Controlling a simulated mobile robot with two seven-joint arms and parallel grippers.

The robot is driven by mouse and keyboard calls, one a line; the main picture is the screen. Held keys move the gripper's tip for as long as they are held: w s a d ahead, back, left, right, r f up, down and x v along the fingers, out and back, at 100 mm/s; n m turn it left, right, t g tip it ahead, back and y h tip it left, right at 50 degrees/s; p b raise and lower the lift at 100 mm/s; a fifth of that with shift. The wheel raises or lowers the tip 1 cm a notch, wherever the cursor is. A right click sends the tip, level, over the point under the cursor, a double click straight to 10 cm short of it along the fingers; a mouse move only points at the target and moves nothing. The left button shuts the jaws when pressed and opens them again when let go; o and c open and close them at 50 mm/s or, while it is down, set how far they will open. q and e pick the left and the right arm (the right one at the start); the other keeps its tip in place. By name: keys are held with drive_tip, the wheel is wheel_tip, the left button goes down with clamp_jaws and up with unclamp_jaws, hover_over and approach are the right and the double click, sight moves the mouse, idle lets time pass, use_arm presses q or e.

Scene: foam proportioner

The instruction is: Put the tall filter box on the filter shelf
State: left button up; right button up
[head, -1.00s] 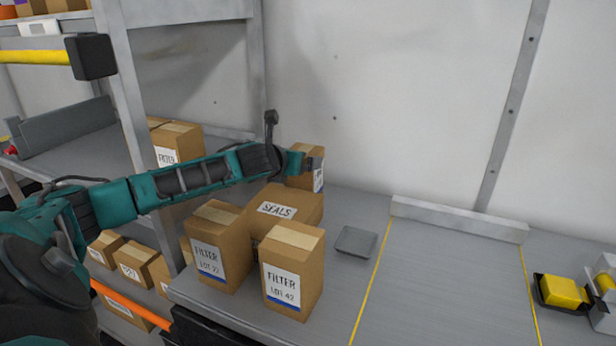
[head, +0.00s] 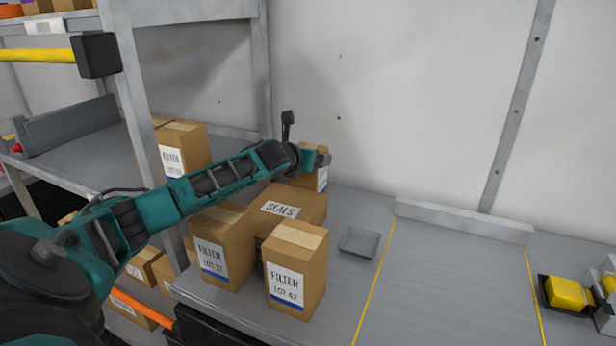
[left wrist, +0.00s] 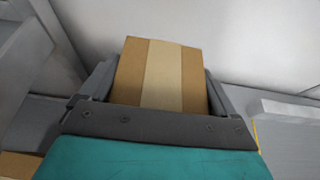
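A brown box with a white, blue-edged label (head: 322,180) stands at the back of the bench, behind the SEALS box, partly hidden by my left gripper (head: 318,160). In the left wrist view its taped top (left wrist: 162,75) lies between the two fingers, with narrow gaps beside it; the gripper looks open around it. Two more filter boxes stand in front: LOT 27 (head: 212,262) and LOT 42 (head: 288,285). The filter shelf (head: 85,160) at the left holds filter boxes (head: 172,160). My right gripper is not in view.
The SEALS box (head: 295,200) lies among the filter boxes, close to my left forearm. A shelf post (head: 140,90) stands between bench and shelf. A small grey tray (head: 358,242) and a yellow-lined area (head: 450,280) are to the right. More boxes (head: 145,268) sit on a lower shelf.

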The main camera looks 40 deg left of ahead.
use_arm(q)
drive_tip(key=c, duration=0.9)
drive_tip(key=shift+c, duration=0.2)
